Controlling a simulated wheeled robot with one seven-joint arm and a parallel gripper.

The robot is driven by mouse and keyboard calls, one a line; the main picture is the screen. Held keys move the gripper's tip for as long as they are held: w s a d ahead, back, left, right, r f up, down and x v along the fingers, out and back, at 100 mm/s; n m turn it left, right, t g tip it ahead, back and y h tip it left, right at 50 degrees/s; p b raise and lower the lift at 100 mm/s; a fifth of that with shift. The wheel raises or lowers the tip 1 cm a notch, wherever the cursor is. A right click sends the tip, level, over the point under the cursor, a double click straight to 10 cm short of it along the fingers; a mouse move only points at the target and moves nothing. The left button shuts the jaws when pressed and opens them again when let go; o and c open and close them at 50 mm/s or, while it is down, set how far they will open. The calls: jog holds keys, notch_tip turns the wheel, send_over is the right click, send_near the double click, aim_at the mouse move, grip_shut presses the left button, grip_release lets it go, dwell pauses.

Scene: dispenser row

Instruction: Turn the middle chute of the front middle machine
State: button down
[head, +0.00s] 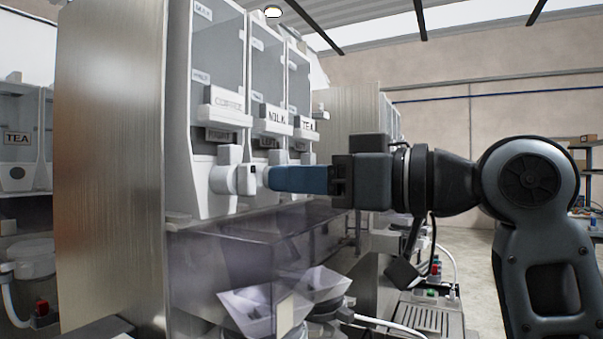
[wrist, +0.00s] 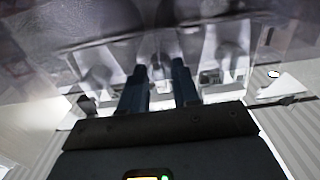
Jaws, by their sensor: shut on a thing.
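The front middle machine has a row of three clear canisters labelled COFFEE, MILK (head: 277,119) and TEA. A white chute (head: 222,180) sits low on the left canister. My gripper (head: 270,178) reaches in from the right, level, with its blue fingers at the middle chute below the MILK canister. The fingers hide most of that chute in the head view. In the wrist view my gripper (wrist: 160,80) has a finger on each side of the pale middle chute (wrist: 159,72), shut on it. How far the chute is turned cannot be told.
A translucent cover (head: 255,245) and white funnels (head: 262,305) lie below the chutes. A tall metal side panel (head: 110,160) stands at the left. Another machine with a TEA label (head: 17,139) is at the far left. A drip grate (head: 425,320) is at lower right.

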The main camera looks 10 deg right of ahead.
jog(key=shift+f, duration=0.1)
jog(key=c, duration=1.2)
grip_release()
jog(key=shift+o, duration=0.2)
jog(key=b+v, duration=0.1)
jog(key=v, duration=0.6)
jog(key=shift+s+d, duration=0.2)
jog(key=shift+d, duration=0.15)
